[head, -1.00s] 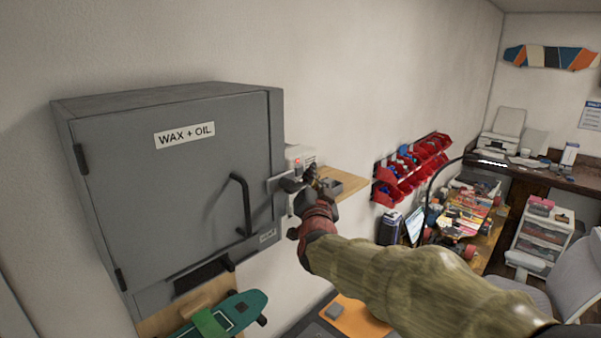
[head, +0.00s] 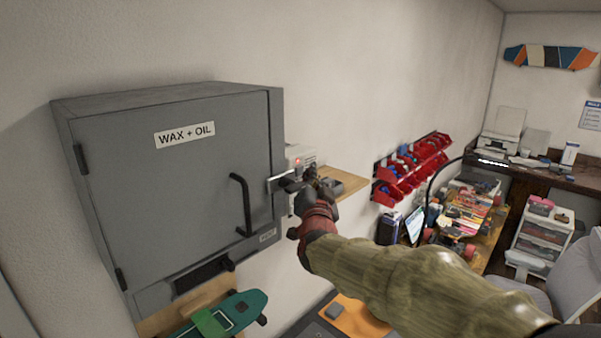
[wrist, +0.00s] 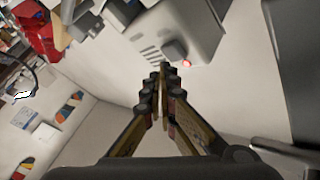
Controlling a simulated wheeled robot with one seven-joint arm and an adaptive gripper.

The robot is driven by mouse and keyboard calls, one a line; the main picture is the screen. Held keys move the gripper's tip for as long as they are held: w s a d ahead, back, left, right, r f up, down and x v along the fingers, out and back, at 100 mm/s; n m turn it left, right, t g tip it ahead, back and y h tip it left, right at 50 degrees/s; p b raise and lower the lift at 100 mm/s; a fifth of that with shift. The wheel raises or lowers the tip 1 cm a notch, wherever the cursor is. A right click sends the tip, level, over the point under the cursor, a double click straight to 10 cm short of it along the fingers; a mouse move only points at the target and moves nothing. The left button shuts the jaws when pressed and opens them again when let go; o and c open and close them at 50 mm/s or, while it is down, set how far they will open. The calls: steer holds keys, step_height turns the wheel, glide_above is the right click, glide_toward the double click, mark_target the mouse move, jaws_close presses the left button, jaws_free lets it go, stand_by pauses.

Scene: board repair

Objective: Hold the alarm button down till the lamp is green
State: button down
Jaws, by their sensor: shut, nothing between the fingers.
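The alarm box is a pale box (head: 301,153) on the wall just right of the grey cabinet; it also shows in the wrist view (wrist: 196,22). Its small lamp (head: 298,161) glows red, also in the wrist view (wrist: 187,63). A dark grey round button (wrist: 174,50) sits beside the lamp in the wrist view. My gripper (head: 314,172) is in front of the box, shut and empty. In the wrist view its fingertips (wrist: 161,67) are close to the button; I cannot tell whether they touch it. The head view hides the button behind my gripper.
The grey WAX + OIL cabinet (head: 165,205) with its black handle (head: 241,205) stands close on the left. A wooden shelf (head: 345,184) is right behind my gripper. Red bins (head: 410,168) hang farther right. Bare wall lies above the box.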

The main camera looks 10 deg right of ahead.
steer(key=shift+a, duration=0.1)
steer(key=shift+w+a+b, duration=0.15)
steer(key=shift+w+b, duration=0.15)
steer(key=shift+w, duration=0.05)
steer(key=shift+w+a, duration=0.3)
stand_by(1.1)
steer(key=shift+s+d+b, duration=0.1)
steer(key=shift+d+b, duration=0.05)
steer(key=shift+b, duration=0.2)
stand_by(1.6)
steer(key=shift+s+d+b, duration=0.4)
steer(key=shift+s+b, duration=0.15)
steer(key=shift+s, duration=0.05)
steer(key=s+d+b, duration=0.1)
steer(key=s, duration=0.1)
steer(key=s+d+b, duration=0.2)
steer(key=shift+b, duration=0.3)
